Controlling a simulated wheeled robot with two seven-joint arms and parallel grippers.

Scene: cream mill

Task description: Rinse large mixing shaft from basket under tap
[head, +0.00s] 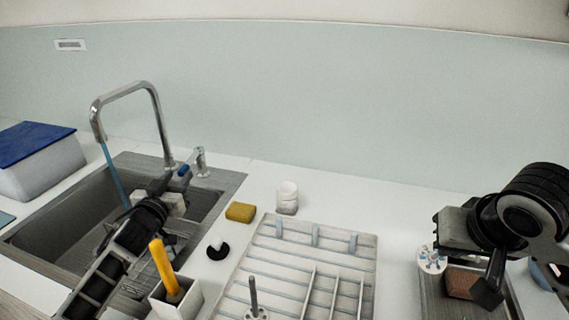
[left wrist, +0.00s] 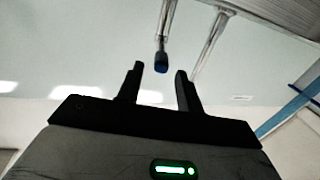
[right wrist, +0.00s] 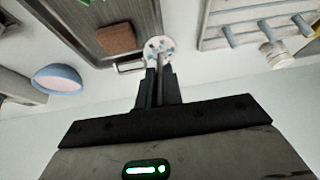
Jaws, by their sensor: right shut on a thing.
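The mixing shaft (right wrist: 158,85) is shut between the fingers of my right gripper (right wrist: 157,78). Its white disc end with bluish spots (right wrist: 160,48) points away from the gripper and also shows in the head view (head: 432,260), beside the metal tray. The tap (head: 160,125) stands behind the sink (head: 60,235), with a blue stream (head: 115,175) below its spout. My left gripper (left wrist: 158,72) is open near the tap's blue-tipped lever (left wrist: 161,67). The lever tip shows between the fingers; contact cannot be told. The lever also shows in the head view (head: 184,170).
A white rack (head: 235,300) holds another upright shaft (head: 253,295). A yellow sponge (head: 241,212), white cups (head: 288,195) and a holder with a yellow handle (head: 165,268) stand near the sink. A metal tray (head: 428,295) with a brown block (head: 464,283) is at right.

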